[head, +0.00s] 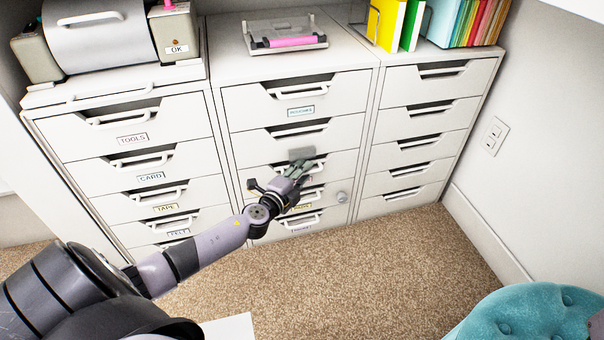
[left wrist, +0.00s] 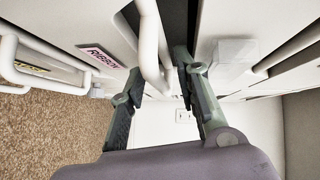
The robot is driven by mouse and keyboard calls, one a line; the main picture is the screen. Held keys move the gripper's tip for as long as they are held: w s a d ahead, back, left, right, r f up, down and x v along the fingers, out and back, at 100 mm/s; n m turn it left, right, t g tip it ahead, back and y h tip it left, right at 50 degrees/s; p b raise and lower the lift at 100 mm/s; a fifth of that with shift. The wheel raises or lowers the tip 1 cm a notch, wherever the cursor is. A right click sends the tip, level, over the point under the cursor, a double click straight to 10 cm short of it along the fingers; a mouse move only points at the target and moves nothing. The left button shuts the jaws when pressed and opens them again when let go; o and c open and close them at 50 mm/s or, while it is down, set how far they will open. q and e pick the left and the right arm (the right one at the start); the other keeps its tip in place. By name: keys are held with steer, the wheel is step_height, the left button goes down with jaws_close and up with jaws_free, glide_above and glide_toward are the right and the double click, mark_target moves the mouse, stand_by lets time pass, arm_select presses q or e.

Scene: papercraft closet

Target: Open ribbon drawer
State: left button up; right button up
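The ribbon drawer (head: 337,164) is in the middle column of the white cabinet. It looks closed or nearly so; I cannot tell exactly. Its pink RIBBON label (left wrist: 100,58) shows in the left wrist view, beside its white bar handle (left wrist: 150,45). My left gripper (head: 298,167) is at the front of this drawer and hides most of its handle in the head view. In the left wrist view my left gripper (left wrist: 160,85) has its fingers apart, with the handle between them; firm contact is not visible. My right gripper is not in view.
A small pale block (left wrist: 236,52) sticks out near the fingers, and a round knob (head: 342,197) is on a lower drawer. Other drawers with bar handles surround this one. Carpet (head: 370,265) is clear in front; a teal tufted seat (head: 535,315) stands at lower right.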

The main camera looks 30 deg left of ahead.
arm_select(q)
steer(key=shift+c, duration=0.5)
steer(key=c, duration=0.5)
steer(key=shift+s, duration=0.1)
jaws_close()
